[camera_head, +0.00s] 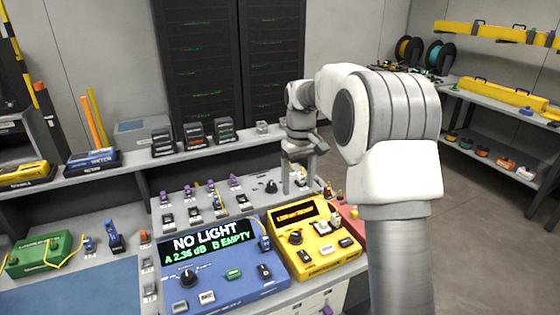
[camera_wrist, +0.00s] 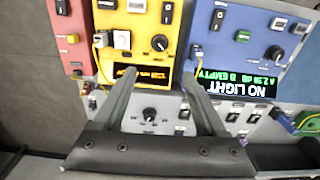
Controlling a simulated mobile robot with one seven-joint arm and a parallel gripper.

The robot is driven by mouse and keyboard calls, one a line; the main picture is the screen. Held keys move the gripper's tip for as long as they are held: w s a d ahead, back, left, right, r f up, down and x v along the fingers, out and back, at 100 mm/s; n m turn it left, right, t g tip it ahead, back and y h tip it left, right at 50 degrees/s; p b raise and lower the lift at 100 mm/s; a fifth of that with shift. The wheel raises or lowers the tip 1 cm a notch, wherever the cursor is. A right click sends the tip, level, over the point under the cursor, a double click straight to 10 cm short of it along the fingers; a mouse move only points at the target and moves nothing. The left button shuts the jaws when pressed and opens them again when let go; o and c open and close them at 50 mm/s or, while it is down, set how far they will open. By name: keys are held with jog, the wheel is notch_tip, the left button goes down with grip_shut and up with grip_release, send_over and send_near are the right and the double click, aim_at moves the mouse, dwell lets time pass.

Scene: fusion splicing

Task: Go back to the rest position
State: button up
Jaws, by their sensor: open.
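My gripper (camera_head: 297,185) points down over the back right of the sloped bench panel, above the grey strip behind the yellow device. In the wrist view my gripper (camera_wrist: 160,80) shows two fingers spread apart with nothing between them. A black knob (camera_wrist: 149,114) on the grey panel shows between the fingers, near their bases. Whether the fingertips touch the panel I cannot tell. My arm covers the right end of the bench in the head view.
A blue meter (camera_head: 225,275) reads "NO LIGHT", "A 2.36 dB B EMPTY". A yellow device (camera_head: 315,250) stands right of it, with a red box (camera_head: 351,228) beyond. A shelf (camera_head: 190,150) runs behind. A green box (camera_head: 38,254) sits left. Open floor (camera_head: 475,200) lies right.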

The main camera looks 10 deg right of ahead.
jog(key=s+a+r+m+t+p, duration=0.1)
jog(key=s+r+t, duration=0.1)
jog(key=s+r, duration=0.5)
jog(key=s+a+r+m+t, duration=0.1)
jog(key=s+r, duration=0.5)
jog(key=s, duration=0.4)
jog(key=s+f+m+t+p, duration=0.1)
jog(key=s+f+t, duration=0.1)
jog(key=s, duration=1.3)
jog(key=shift+s+f+t, duration=0.25)
jog(key=shift+s+t, duration=0.05)
jog(key=shift+s, duration=0.1)
jog(key=shift+a, duration=0.1)
